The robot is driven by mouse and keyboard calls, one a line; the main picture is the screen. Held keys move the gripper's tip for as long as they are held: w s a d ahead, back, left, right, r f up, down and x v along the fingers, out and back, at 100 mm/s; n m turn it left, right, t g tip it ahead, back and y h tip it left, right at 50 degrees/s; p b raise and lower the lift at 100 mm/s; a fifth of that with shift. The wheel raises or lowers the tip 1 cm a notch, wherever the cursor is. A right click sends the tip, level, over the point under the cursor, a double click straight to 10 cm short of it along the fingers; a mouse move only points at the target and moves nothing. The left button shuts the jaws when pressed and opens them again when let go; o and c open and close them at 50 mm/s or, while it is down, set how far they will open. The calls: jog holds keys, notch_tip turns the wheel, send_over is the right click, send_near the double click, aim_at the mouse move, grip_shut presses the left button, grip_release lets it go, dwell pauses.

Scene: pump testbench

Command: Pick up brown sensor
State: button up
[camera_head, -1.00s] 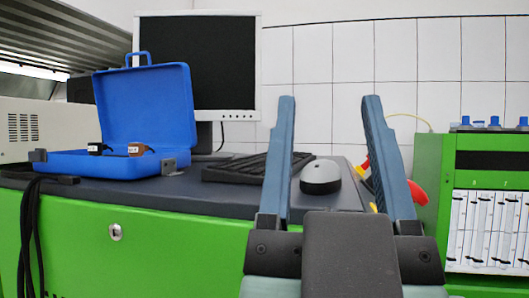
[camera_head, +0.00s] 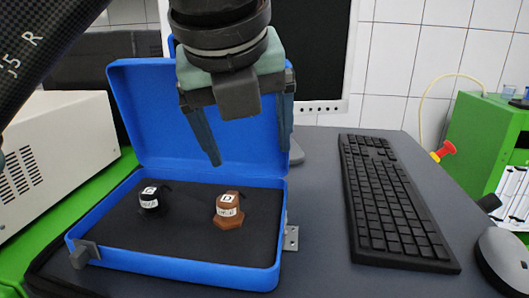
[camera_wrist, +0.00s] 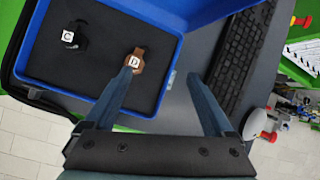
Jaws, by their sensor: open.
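The brown sensor (camera_head: 229,210) stands on the black foam of the open blue case (camera_head: 180,277), right of the case's middle, with a white "D" label on top. In the wrist view the brown sensor (camera_wrist: 134,61) lies just beyond the tip of the left finger. A black sensor (camera_head: 149,200) marked "C" stands to its left, and it also shows in the wrist view (camera_wrist: 70,38). My gripper (camera_head: 250,152) is open and empty, pointing down above the case, higher than the brown sensor. The fingers touch nothing that I can see.
The raised blue lid (camera_head: 140,110) stands behind my gripper. A keyboard (camera_head: 392,200) lies right of the case, with a mouse (camera_head: 503,258) beyond it. A monitor (camera_head: 318,65) stands behind. A beige box (camera_head: 60,140) is at the left.

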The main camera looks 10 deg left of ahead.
aim_at(227, 199)
jog(key=shift+m+g+y, duration=0.6)
jog(key=shift+g, duration=0.3)
jog(key=a+f, duration=0.2)
jog(key=f, duration=0.1)
jog(key=a+f, duration=0.1)
jog(key=f, duration=0.1)
jog(key=shift+w+a+f, duration=0.1)
jog(key=shift+w+a, duration=0.05)
jog(key=shift+a, duration=0.15)
jog(key=shift+w+f+b, duration=0.3)
jog(key=shift+f+b, duration=0.45)
jog(key=shift+b, duration=0.05)
jog(key=b+x, duration=0.4)
jog(key=shift+w+d+f, duration=0.15)
jog(key=shift+f, duration=0.05)
jog(key=shift+r, duration=0.1)
jog(key=shift+c, duration=0.4)
jog(key=c, duration=1.1)
jog(key=shift+r, duration=0.1)
